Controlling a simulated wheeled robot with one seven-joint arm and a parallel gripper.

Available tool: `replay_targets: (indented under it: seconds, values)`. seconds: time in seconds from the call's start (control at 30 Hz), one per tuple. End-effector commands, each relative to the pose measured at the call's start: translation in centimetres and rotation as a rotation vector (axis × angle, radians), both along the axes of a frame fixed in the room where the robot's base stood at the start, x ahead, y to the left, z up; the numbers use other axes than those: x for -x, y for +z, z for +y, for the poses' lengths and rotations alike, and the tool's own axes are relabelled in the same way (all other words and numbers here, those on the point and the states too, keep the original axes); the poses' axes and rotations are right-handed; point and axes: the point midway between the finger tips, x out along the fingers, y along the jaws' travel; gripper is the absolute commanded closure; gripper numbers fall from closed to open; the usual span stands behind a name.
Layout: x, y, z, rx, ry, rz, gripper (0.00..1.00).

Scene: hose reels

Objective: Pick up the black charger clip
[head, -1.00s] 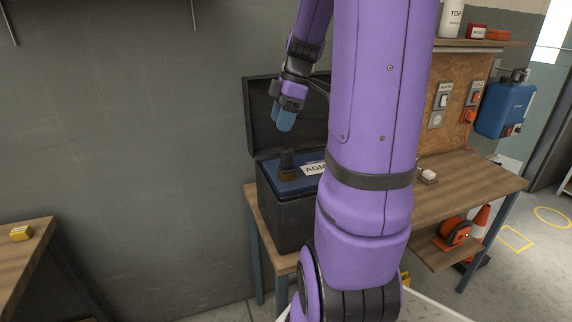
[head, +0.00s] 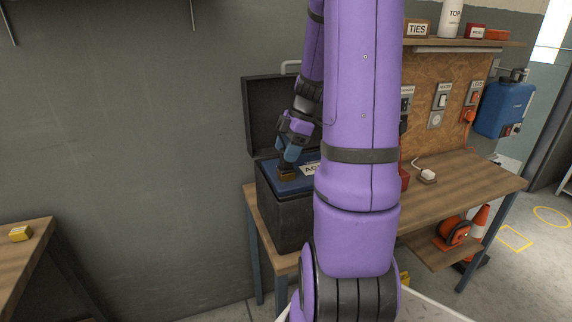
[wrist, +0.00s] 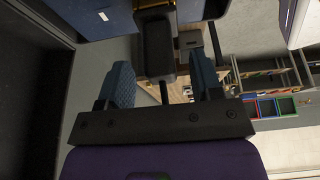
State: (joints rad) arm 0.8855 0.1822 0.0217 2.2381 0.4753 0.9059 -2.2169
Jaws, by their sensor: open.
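The black charger clip (head: 285,167) stands upright on a brown base on the blue-topped battery (head: 270,173) inside an open black box. In the head view the blue fingertips of my gripper (head: 291,154) are right at the upper part of the clip and partly hide it. In the wrist view the clip (wrist: 158,45) shows as a dark block between the two blue fingers (wrist: 164,82), with gaps on both sides. The gripper is open and holds nothing.
The box's raised lid (head: 262,112) stands behind my gripper. My upper arm hides part of the box and bench. A wooden bench (head: 470,185) with a white plug (head: 428,176) lies to the right. A yellow block (head: 20,233) sits on a table at left.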

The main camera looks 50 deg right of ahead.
Motion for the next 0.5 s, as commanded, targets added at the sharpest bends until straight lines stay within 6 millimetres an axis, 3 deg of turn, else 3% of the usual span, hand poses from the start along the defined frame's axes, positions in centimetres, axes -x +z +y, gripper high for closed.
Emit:
replay_targets:
  seconds: [0.2, 0.5]
  values:
    - [-0.3, -2.5, 0.8, -0.002, 0.0, 0.001, 0.4]
    - [-0.4, -2.9, 1.0, 0.0, -0.001, 0.0, 0.4]
